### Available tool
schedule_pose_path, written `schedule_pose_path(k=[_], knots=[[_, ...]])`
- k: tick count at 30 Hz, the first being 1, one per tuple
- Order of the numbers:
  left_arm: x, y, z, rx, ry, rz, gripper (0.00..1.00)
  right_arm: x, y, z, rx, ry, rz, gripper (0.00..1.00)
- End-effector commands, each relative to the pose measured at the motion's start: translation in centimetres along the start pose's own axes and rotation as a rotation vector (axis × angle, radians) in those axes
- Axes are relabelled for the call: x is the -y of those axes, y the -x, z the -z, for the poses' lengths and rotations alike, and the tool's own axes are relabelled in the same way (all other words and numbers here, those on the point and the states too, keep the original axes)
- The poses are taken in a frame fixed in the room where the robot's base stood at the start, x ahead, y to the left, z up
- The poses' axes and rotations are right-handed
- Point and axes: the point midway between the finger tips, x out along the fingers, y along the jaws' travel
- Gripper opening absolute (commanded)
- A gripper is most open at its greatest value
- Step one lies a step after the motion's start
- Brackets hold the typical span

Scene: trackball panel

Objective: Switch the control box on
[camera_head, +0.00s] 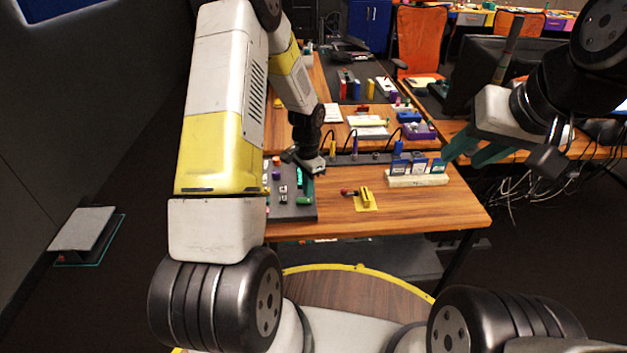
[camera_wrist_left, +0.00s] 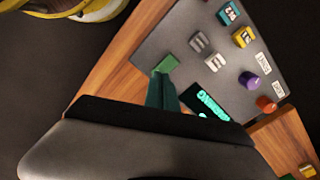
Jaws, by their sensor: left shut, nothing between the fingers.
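The control box is a grey panel (camera_head: 290,212) at the left end of the near wooden table; it also fills the upper right of the left wrist view (camera_wrist_left: 185,45). It carries a green switch-like part (camera_head: 304,201), seen at the panel's edge in the wrist view (camera_wrist_left: 167,63), a lit green display (camera_wrist_left: 212,107), a purple knob (camera_wrist_left: 248,80), an orange knob (camera_wrist_left: 266,104) and small rockers. My left gripper (camera_wrist_left: 160,90) is shut and empty, its teal fingertips right by the green part; contact cannot be told. My right gripper (camera_head: 476,150) is open and empty, right of the table.
A yellow pad with a red-ended piece (camera_head: 365,200) lies right of the panel. A pale rack with blue cards (camera_head: 417,179) stands further right. Cables and small items line the back.

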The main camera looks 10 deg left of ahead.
Motion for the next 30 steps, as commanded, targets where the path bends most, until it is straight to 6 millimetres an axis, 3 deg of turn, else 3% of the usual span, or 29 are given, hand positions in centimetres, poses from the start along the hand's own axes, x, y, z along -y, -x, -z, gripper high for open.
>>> schedule_pose_path(k=[16, 30], knots=[[0.0, 4.4, 0.0, -0.002, 0.001, 0.001, 0.00, 0.0, 0.0, 0.0, 0.000, 0.000, 0.000, 0.36], [0.0, 4.9, 0.0, 0.000, 0.000, 0.000, 0.00, 0.0, 0.0, 0.0, 0.000, 0.000, 0.000, 0.36]])
